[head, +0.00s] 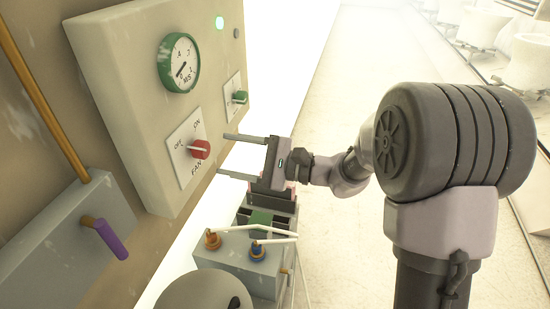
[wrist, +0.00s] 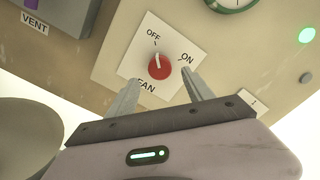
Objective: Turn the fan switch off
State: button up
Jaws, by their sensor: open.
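The fan switch (head: 200,149) is a red round knob with a white pointer, on a white plate marked OFF, ON and FAN. It also shows in the wrist view (wrist: 160,69), where its pointer points toward OFF. My gripper (head: 222,154) is open and empty. Its two fingers point at the panel and stand off from the plate, with the knob ahead of the gap between them. In the wrist view the fingertips (wrist: 161,77) lie on either side of the knob's lower part; they appear apart from it.
The panel (head: 110,80) also bears a green-rimmed gauge (head: 178,62), a green knob (head: 240,97) and a lit green lamp (head: 219,22). A grey box with a purple-gripped lever (head: 112,238) is at lower left. A box with orange and blue taps (head: 235,270) stands below my gripper.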

jog(key=p+v, duration=0.1)
jog(key=v, duration=1)
